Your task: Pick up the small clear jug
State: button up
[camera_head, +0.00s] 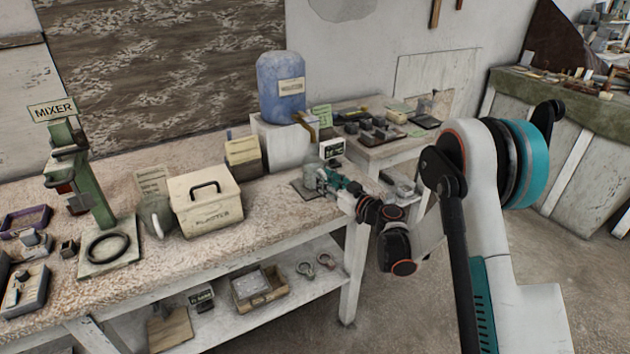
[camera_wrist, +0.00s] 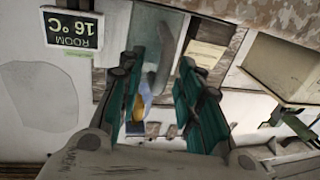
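The small clear jug (camera_head: 311,168) looks like a pale grey translucent vessel on a dark flat plate (camera_head: 305,190) near the right end of the workbench. My gripper (camera_head: 325,179), with teal fingers, is right beside it in the head view and partly covers it. In the wrist view my gripper (camera_wrist: 160,85) shows its two fingers well apart. A greyish, see-through shape lies between them, perhaps the jug, but its outline is unclear. I cannot tell whether the fingers touch the jug.
A blue water container (camera_head: 281,85) stands on a white block (camera_head: 285,143) behind the jug. A room temperature display (camera_head: 331,150) is close on the right. A cream plaster box (camera_head: 205,200) and a green mixer (camera_head: 88,180) stand to the left. A second table (camera_head: 385,150) is behind.

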jog(key=shift+w+a, duration=0.2)
grip_shut()
jog(key=shift+r, duration=0.1)
jog(key=shift+r+p, duration=0.4)
jog(key=shift+r, duration=0.1)
jog(key=r+p, duration=0.1)
jog(key=r, duration=0.1)
jog(key=shift+s+d+r+p, duration=0.15)
jog(key=shift+d+r+p, duration=0.05)
jog(key=shift+r+p, duration=0.2)
jog(key=v, duration=1.7)
jog(key=shift+s+d+b, duration=0.2)
jog(key=shift+s+b, duration=0.1)
jog(key=shift+b, duration=0.15)
